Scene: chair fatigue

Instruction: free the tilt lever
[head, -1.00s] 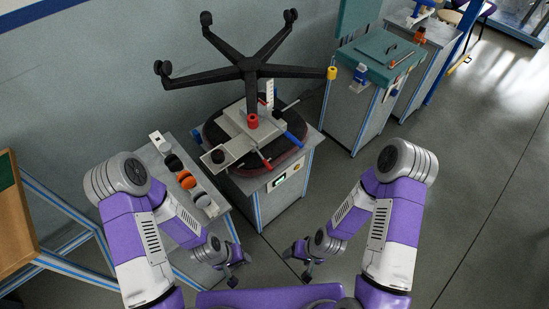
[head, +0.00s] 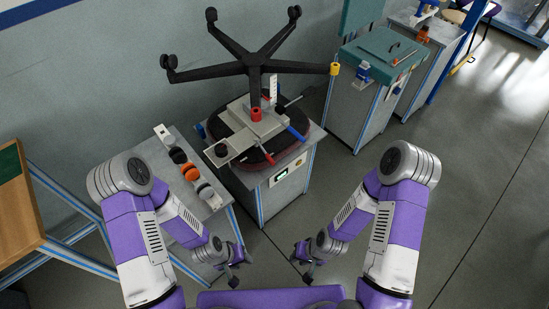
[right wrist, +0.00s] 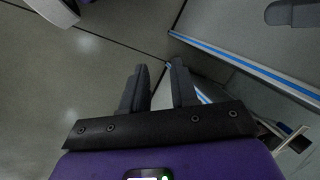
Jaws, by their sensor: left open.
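An upturned chair base (head: 256,68) with black star legs stands over a grey tilt mechanism (head: 246,122) on a dark round seat. A red-tipped lever (head: 267,156) sticks out of the mechanism's front. A blue lever (head: 296,134) sticks out at its right. I cannot tell which is the tilt lever. My left gripper (head: 238,272) is open and empty, low in front of the side bench. My right gripper (head: 304,270) is also low, well short of the chair. The right wrist view shows its fingers (right wrist: 160,85) apart with only floor and a frame between them.
The chair rests on a grey test stand (head: 275,195) with a small display. A side bench (head: 165,165) at left carries black, orange and grey parts. A brown board (head: 20,205) on a blue frame is far left. A teal-topped cabinet (head: 352,110) stands right. Floor at right is clear.

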